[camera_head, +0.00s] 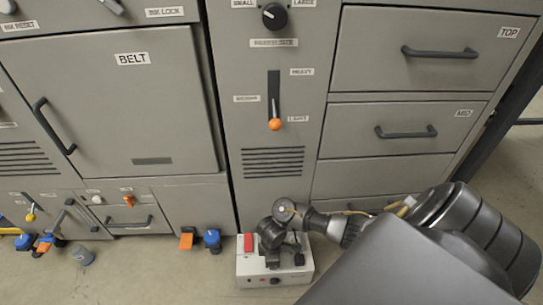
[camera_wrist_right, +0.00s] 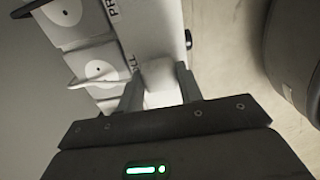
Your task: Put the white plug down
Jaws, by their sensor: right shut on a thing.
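In the right wrist view, the white plug (camera_wrist_right: 160,82) sits between the two fingers of my right gripper (camera_wrist_right: 160,95), which is shut on it. The plug is close to a pale box with printed labels (camera_wrist_right: 152,25); I cannot tell whether it touches the box. In the head view, my right gripper (camera_head: 284,258) is low over the small white box (camera_head: 252,267) on the floor, and the plug cannot be made out there. My left gripper is not in view.
The orange lever (camera_head: 274,124) and the drawers (camera_head: 405,130) are on the cabinet behind. Orange and blue items (camera_head: 200,240) and a blue-grey cup-like thing (camera_head: 83,256) are on the floor at left.

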